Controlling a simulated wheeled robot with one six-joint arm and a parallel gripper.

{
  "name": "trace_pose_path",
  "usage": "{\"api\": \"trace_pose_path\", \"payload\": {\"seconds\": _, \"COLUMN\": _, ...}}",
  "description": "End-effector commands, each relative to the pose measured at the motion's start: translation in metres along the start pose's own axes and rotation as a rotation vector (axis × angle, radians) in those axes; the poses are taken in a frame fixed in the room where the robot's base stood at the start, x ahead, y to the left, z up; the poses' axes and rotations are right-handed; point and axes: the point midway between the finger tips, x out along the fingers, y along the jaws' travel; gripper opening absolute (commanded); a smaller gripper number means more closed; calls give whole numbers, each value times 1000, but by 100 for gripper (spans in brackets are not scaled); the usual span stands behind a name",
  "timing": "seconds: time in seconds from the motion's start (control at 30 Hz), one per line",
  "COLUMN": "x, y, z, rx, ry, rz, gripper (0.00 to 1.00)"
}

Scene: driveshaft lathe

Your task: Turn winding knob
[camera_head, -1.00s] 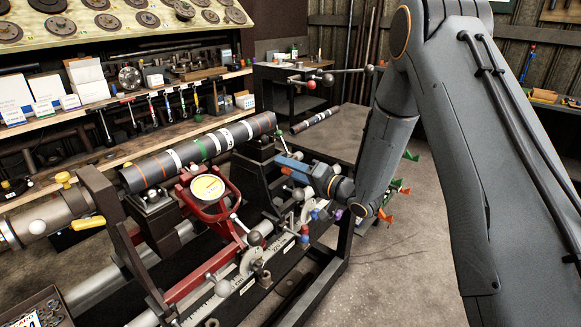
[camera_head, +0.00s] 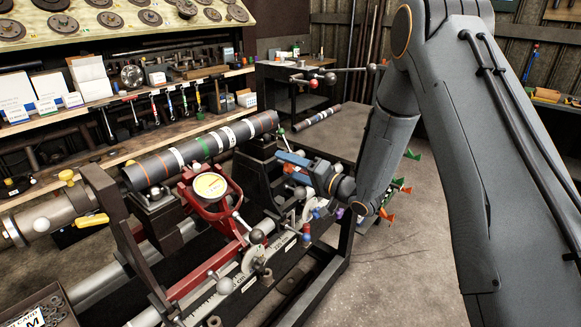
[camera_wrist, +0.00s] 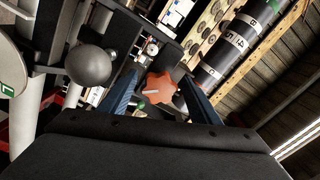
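An orange star-shaped knob (camera_wrist: 160,89) shows in the wrist view, between the two blue fingers of my gripper (camera_wrist: 160,80). I take it to be the winding knob. The fingers stand apart on either side of it, and I see no contact. In the head view my gripper (camera_head: 283,165) is beside the dark support block under the right end of the driveshaft (camera_head: 200,150). Its fingers show a gap between them.
A grey ball-ended lever (camera_wrist: 89,65) stands left of the fingers in the wrist view. A red frame with a yellow dial gauge (camera_head: 210,186) and several ball-ended levers are left of my gripper. A grey table (camera_head: 340,133) lies behind it.

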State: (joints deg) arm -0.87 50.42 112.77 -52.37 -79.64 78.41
Motion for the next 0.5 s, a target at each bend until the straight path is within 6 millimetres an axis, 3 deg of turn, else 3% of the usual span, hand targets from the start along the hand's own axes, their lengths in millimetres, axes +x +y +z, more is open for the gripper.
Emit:
{"api": "trace_pose_path", "payload": {"seconds": 0.23, "x": -9, "y": 2, "z": -1, "rx": 1, "ry": 3, "rz": 3, "gripper": 57}}
{"api": "trace_pose_path", "payload": {"seconds": 0.5, "x": -52, "y": 3, "z": -1, "rx": 0, "ry": 5, "rz": 4, "gripper": 57}}
